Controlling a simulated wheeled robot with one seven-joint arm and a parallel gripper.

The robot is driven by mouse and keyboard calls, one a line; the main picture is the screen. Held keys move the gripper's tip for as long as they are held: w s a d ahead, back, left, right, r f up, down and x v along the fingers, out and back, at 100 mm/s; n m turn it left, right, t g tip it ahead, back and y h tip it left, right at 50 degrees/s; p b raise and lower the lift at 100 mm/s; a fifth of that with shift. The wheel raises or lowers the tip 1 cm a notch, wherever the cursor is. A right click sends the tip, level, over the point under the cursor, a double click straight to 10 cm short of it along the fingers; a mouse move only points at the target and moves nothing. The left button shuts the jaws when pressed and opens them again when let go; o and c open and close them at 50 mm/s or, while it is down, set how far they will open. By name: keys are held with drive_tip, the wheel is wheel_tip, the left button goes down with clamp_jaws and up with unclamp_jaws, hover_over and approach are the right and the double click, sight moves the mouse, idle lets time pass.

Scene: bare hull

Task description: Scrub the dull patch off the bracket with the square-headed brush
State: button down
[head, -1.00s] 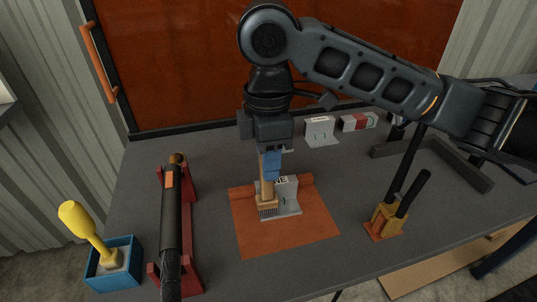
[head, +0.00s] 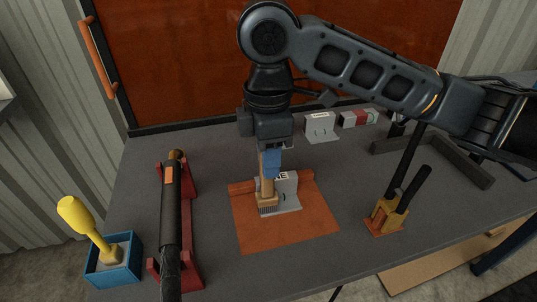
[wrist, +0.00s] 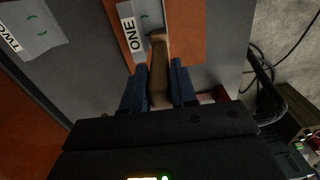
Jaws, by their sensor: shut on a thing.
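My gripper (head: 270,162), with blue fingers, is shut on the wooden handle of a brush (head: 267,196). The brush points down, its square bristled head low over the orange mat (head: 285,231). The grey bracket (head: 290,203), labelled ONE, stands on the mat close behind and beside the brush, which hides part of it and its label. In the wrist view the handle (wrist: 160,62) runs between the fingers, beside bracket ONE (wrist: 150,14), which has a small green mark. I cannot tell whether the bristles touch the bracket, and I cannot make out the dull patch.
Another bracket (head: 320,128) stands behind; it shows as TWO in the wrist view (wrist: 32,28). A black tool (head: 171,215) lies on a red stand at left. A yellow-handled brush (head: 76,218) stands in a blue box (head: 119,268). A wooden block (head: 381,212) with black-handled tools is at right.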

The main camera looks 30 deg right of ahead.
drive_tip(key=shift+f, duration=0.2)
drive_tip(key=shift+s+d, duration=1)
drive_tip(key=shift+d, duration=1.6)
drive_tip(key=shift+w+a+r+p, duration=0.1)
drive_tip(key=shift+w+a+p, duration=0.15)
drive_tip(key=shift+a, duration=0.65)
drive_tip(key=shift+w+a+f+p, duration=0.15)
drive_tip(key=shift+w+a, duration=0.25)
drive_tip(key=shift+a, duration=0.45)
drive_tip(key=shift+w+a+r+p, duration=0.2)
drive_tip(key=shift+w+a, duration=0.1)
drive_tip(key=shift+a, duration=0.6)
drive_tip(key=shift+s+d, duration=0.95)
drive_tip(key=shift+d, duration=1.7)
drive_tip(key=shift+w+a+f+p, duration=0.15)
drive_tip(key=shift+w+a, duration=0.15)
drive_tip(key=shift+a, duration=0.6)
drive_tip(key=shift+w+a+p, duration=0.15)
drive_tip(key=shift+w+a, duration=0.2)
drive_tip(key=shift+a, duration=0.5)
drive_tip(key=shift+w+a+f+p, duration=0.15)
drive_tip(key=shift+w+a, duration=0.15)
drive_tip(key=shift+a, duration=0.6)
